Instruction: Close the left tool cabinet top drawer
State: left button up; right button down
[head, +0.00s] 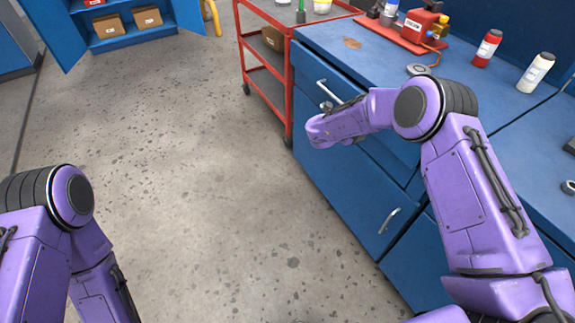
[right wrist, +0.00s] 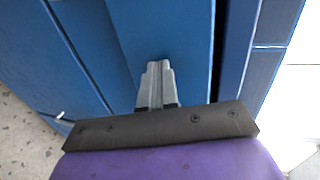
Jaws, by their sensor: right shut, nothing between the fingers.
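The blue tool cabinet (head: 345,190) stands on the right in the head view, with a top drawer (head: 310,72) under its worktop and a metal bar handle (head: 329,91). The drawer looks slightly out from the body. In the right wrist view the blue drawer front (right wrist: 175,30) fills the middle, with a dark gap (right wrist: 214,60) along its right side. My right gripper (right wrist: 158,70) is shut and empty, its tips at or very near that front; contact is unclear. In the head view my right wrist mostly hides the gripper beside the handle. My left gripper is out of view.
The worktop (head: 375,60) holds a red tool base (head: 400,32), a red bottle (head: 487,48) and a white bottle (head: 536,72). A red cart (head: 268,55) stands left of the cabinet. The floor (head: 200,170) in the middle is clear.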

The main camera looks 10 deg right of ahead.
jog(key=d, duration=0.3)
jog(key=shift+w+r+b, duration=0.2)
jog(key=shift+w+b, duration=0.1)
jog(key=shift+w, duration=0.1)
